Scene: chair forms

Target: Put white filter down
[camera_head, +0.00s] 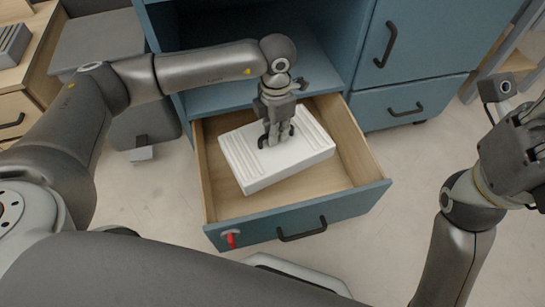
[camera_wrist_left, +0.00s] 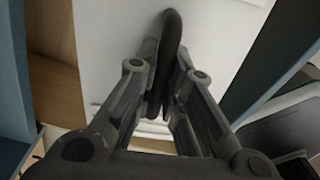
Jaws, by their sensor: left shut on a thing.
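The white filter (camera_head: 310,152) is a flat white block with ridged strips. It is within the outline of the open drawer (camera_head: 350,181), turned at an angle to its walls. I cannot tell whether it rests on the drawer floor. My left gripper (camera_head: 277,140) points down at the middle of its top and is shut on its dark handle. In the left wrist view the fingers (camera_wrist_left: 165,100) close around the dark handle (camera_wrist_left: 170,45), with the white filter (camera_wrist_left: 110,40) behind. My right gripper (camera_head: 538,150) is at the right edge, partly cut off; its jaw state is unclear.
The blue cabinet (camera_head: 420,35) stands behind, with an open compartment above the drawer. The drawer front has a dark handle (camera_head: 302,230) and a small red item (camera_head: 231,239). Wooden furniture (camera_head: 25,80) stands at the left. Light floor shows to the right of the drawer.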

